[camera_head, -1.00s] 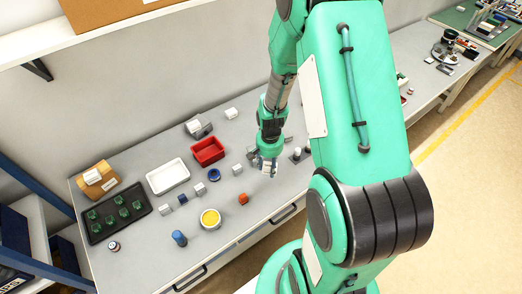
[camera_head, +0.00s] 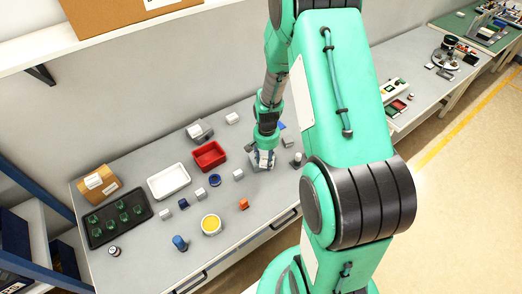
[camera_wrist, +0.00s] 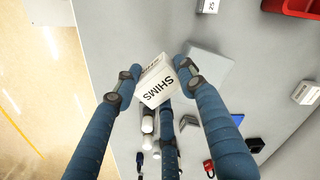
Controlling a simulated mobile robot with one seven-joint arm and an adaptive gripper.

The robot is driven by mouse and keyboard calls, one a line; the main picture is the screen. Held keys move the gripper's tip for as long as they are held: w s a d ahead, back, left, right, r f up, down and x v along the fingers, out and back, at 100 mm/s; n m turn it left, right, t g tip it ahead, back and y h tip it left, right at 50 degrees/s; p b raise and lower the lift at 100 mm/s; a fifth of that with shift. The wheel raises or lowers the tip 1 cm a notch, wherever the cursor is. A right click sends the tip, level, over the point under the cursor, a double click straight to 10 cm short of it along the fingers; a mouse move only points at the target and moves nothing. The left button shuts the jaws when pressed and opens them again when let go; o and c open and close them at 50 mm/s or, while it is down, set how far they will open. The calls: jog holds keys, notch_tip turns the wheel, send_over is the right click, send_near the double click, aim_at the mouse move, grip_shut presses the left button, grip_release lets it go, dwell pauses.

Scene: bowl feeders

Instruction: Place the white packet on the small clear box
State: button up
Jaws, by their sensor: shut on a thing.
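My gripper (camera_wrist: 158,76) has blue fingers and is shut on a white packet (camera_wrist: 161,92) marked "SHIMS", which is tilted between the fingertips in the wrist view. In the head view my gripper (camera_head: 262,159) is low over the grey bench, and the packet is hard to make out there. A pale grey, flat-looking square thing (camera_wrist: 212,66) lies beside the right fingertip in the wrist view. It may be the small clear box, but I cannot tell for certain. The packet and fingers hide part of the bench below.
A red bin (camera_head: 209,156), a white tray (camera_head: 168,181) and a black tray (camera_head: 116,217) stand to the left on the bench. A yellow-topped round tub (camera_head: 211,224) and an orange block (camera_head: 244,204) are nearer the front. Small upright cylinders (camera_wrist: 147,135) stand close to my gripper.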

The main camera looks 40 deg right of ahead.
jog(key=w+d, duration=0.1)
jog(key=w, duration=0.1)
jog(key=w+d, duration=0.1)
jog(key=w, duration=0.2)
jog(key=w+d, duration=0.1)
jog(key=w, duration=0.2)
jog(key=shift+w+d+f, duration=0.25)
jog(key=shift+f, duration=0.15)
jog(key=shift+f+p, duration=0.4)
jog(key=shift+f, duration=1.35)
jog(key=shift+f, duration=0.1)
jog(key=o, duration=1.3)
jog(key=shift+c, duration=0.2)
notch_tip(320, 180, up, 12)
